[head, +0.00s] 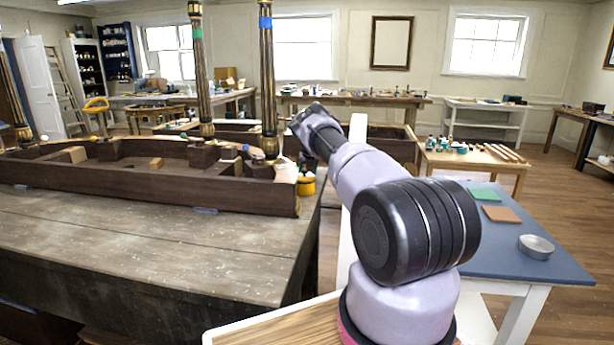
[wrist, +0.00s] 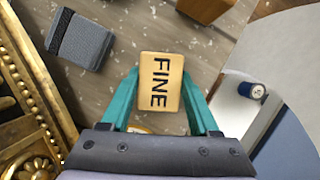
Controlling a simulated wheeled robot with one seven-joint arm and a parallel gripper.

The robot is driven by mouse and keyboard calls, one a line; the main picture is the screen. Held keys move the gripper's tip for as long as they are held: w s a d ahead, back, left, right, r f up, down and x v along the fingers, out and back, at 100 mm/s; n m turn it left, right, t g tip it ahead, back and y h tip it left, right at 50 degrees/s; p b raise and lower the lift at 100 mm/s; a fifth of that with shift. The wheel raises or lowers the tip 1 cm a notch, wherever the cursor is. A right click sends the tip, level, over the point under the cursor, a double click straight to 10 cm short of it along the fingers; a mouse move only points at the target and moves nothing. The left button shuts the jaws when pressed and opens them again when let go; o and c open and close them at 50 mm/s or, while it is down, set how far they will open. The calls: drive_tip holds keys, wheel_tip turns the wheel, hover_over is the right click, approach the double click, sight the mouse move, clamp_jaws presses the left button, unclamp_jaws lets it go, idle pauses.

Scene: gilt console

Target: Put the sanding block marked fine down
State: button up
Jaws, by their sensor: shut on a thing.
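The sanding block (wrist: 160,68) is tan, with FINE in black letters on the face turned to the wrist camera. My gripper (wrist: 160,82) has its two teal fingers shut on the block's sides, one on each side. A grey worn surface lies beyond the block in the wrist view; I cannot tell the gap between them. In the head view my arm reaches toward the right end of the dark workbench (head: 130,250), and the fingers and block cannot be made out clearly there.
A grey block (wrist: 80,40) lies upper left in the wrist view, beside gilt carving (wrist: 28,95). A brown wooden block (wrist: 205,8) is at the top.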

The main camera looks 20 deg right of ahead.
drive_tip(key=o, duration=1.2)
